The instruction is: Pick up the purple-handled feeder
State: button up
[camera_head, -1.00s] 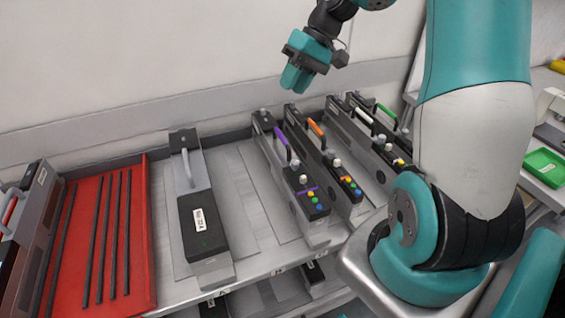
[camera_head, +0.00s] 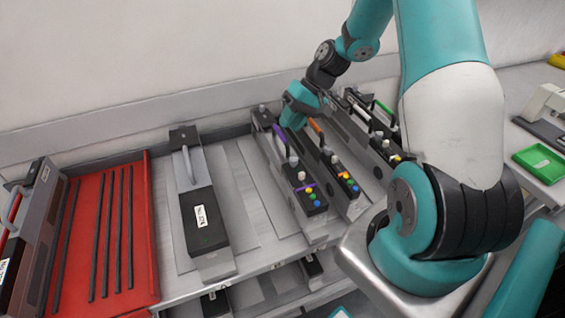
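The purple-handled feeder (camera_head: 296,185) is a long grey and black unit lying on the trolley shelf. Its purple handle (camera_head: 280,137) is near its far end, with coloured buttons near its front. My gripper (camera_head: 290,120), with teal fingers, is low over the far part of the feeders, just right of the purple handle in the picture. Whether it touches the handle cannot be told. The gap between the fingers is not clear at this size, so I cannot tell whether it is open or shut.
An orange-handled feeder (camera_head: 338,170) lies close on the right, with white- and green-handled feeders beyond. A grey-handled feeder (camera_head: 202,215) lies to the left, past a bare shelf strip. A red tray (camera_head: 80,240) with black bars is at far left.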

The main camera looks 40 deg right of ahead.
aim_at(281, 134)
jog(key=p+x, duration=0.1)
jog(key=x, duration=0.2)
jog(key=shift+a+f, duration=0.2)
jog(key=shift+a, duration=0.25)
jog(key=shift+a+f, duration=0.25)
jog(key=shift+f, duration=0.25)
grip_shut()
jog(key=shift+w+r, duration=0.1)
jog(key=shift+w, duration=0.05)
